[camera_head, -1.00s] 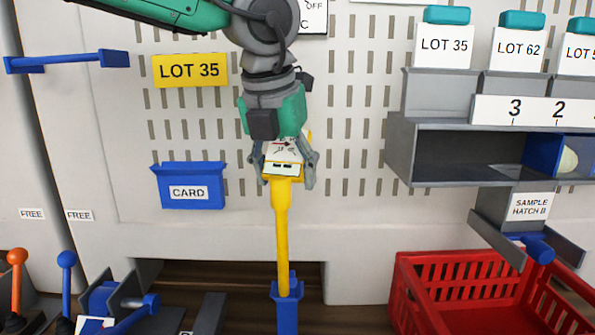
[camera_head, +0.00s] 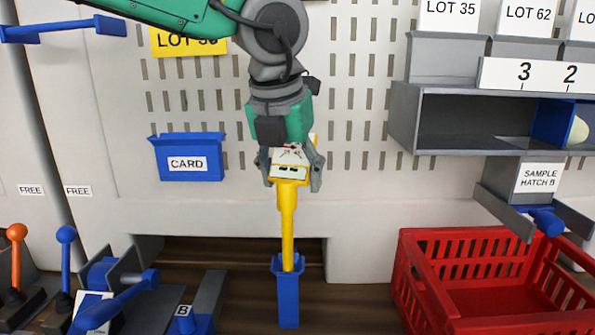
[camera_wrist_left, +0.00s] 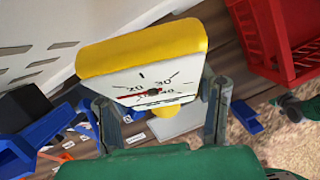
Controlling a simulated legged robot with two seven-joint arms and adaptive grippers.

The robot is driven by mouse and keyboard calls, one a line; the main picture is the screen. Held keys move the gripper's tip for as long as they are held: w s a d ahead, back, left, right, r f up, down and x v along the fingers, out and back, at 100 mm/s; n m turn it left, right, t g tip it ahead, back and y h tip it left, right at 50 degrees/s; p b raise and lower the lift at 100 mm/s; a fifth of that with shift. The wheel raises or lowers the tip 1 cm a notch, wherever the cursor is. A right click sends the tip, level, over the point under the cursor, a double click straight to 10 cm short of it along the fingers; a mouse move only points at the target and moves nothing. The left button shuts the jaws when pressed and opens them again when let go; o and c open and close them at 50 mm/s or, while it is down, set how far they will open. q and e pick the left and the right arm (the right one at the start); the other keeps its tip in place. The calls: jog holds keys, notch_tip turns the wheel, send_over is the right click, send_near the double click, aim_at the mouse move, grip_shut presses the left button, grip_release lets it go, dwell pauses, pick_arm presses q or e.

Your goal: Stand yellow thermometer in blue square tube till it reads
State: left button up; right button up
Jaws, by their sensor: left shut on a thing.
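The yellow thermometer (camera_head: 288,225) hangs upright under my left gripper (camera_head: 290,172), which is shut on its head. Its white dial face shows in the left wrist view (camera_wrist_left: 150,82), with a red needle near the low end of the scale. The blue square tube (camera_head: 288,300) stands upright below. The thermometer's lower end meets the tube's open top and its tip is hidden there; how deep it is inside I cannot tell. In the left wrist view both fingers (camera_wrist_left: 160,110) flank the head.
A red crate (camera_head: 425,285) stands to the right, below a grey shelf (camera_head: 440,165) and sample hatch (camera_head: 540,178). A blue card holder (camera_head: 190,165) is on the wall. Levers with orange (camera_head: 16,232) and blue (camera_head: 66,235) knobs stand at lower left.

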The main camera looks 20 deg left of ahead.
aim_at(292, 208)
pick_arm(q)
jog(key=shift+f+b, duration=1.4)
jog(key=shift+f, duration=1.3)
jog(key=o, duration=1.7)
